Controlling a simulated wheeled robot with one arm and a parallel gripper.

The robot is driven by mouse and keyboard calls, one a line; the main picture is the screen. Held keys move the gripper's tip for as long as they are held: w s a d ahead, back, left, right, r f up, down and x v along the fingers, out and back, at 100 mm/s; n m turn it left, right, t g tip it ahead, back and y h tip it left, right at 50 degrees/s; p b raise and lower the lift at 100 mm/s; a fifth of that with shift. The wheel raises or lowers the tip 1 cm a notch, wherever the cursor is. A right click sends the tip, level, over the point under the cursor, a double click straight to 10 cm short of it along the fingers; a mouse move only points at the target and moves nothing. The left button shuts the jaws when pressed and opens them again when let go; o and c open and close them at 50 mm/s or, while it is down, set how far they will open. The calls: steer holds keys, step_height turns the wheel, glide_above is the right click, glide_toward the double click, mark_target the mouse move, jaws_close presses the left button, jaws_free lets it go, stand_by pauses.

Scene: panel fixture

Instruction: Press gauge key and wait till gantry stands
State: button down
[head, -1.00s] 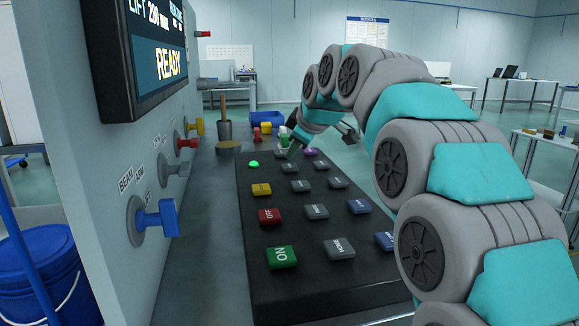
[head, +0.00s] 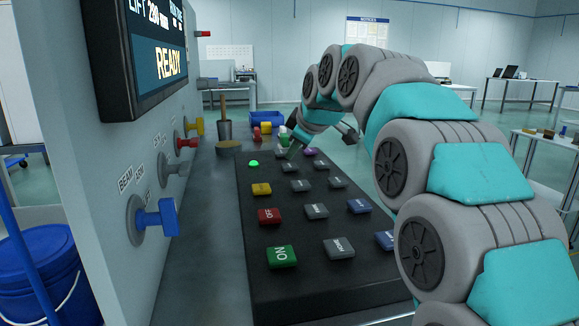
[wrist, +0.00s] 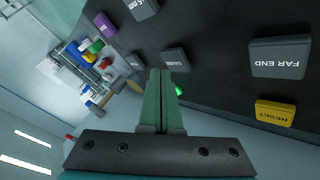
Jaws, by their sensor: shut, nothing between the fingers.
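The grey gauge key (wrist: 175,59) shows in the wrist view on the dark key panel (wrist: 215,25), just beyond my fingertips. My gripper (wrist: 160,74) is shut and empty, its two green fingers side by side. I cannot tell whether the tips touch the key. In the head view my gripper (head: 291,153) is low over the far end of the panel, and the gauge key cannot be made out there. The display (head: 150,50) reads READY in yellow, with a lift value above. I cannot identify the gantry in either view.
A lit green lamp (head: 253,163) is on the panel. Other keys are close by: the grey FAR END key (wrist: 280,58), a yellow key (wrist: 275,112) and a purple key (wrist: 105,24). Levers such as the blue one (head: 157,217) stick out from the wall at left.

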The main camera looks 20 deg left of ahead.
steer(key=shift+f, duration=0.35)
